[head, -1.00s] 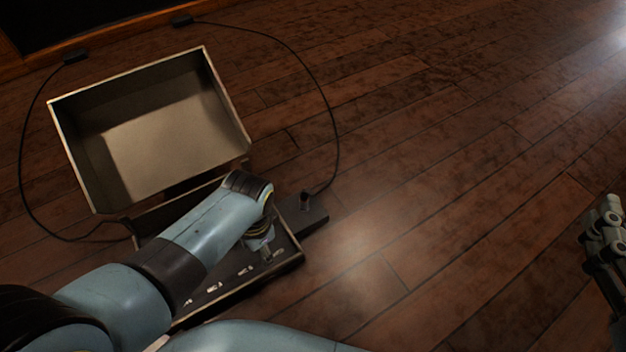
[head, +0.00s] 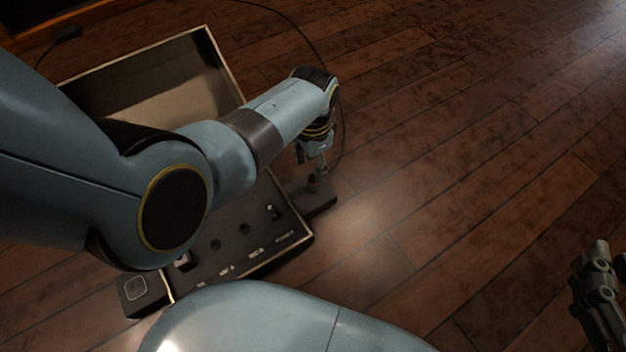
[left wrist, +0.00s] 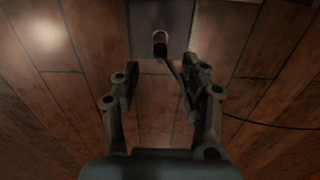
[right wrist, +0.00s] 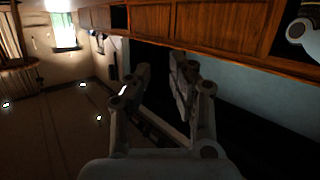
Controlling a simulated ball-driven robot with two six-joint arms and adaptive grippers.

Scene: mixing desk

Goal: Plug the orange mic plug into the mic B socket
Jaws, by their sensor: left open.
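The mic plug (head: 312,185) stands upright on a dark block (head: 318,203) at the right side of the mixing desk. In the left wrist view the plug (left wrist: 160,44) shows a reddish-orange part and a pale end. My left gripper (head: 319,166) is open just above it. The plug lies ahead of the gap between its fingertips in the left wrist view (left wrist: 159,80), not held. The desk panel (head: 235,255) has several dark round sockets (head: 244,230) with pale labels; I cannot read which is mic B. My right gripper (head: 592,275) is open, empty and far right.
An open, pale-lined case lid (head: 165,80) rises behind the panel, partly hidden by my left arm. A black cable (head: 318,55) curves across the floor towards the plug's block. Another dark block (head: 143,292) sits at the panel's left. The wooden floor (head: 450,180) to the right is clear.

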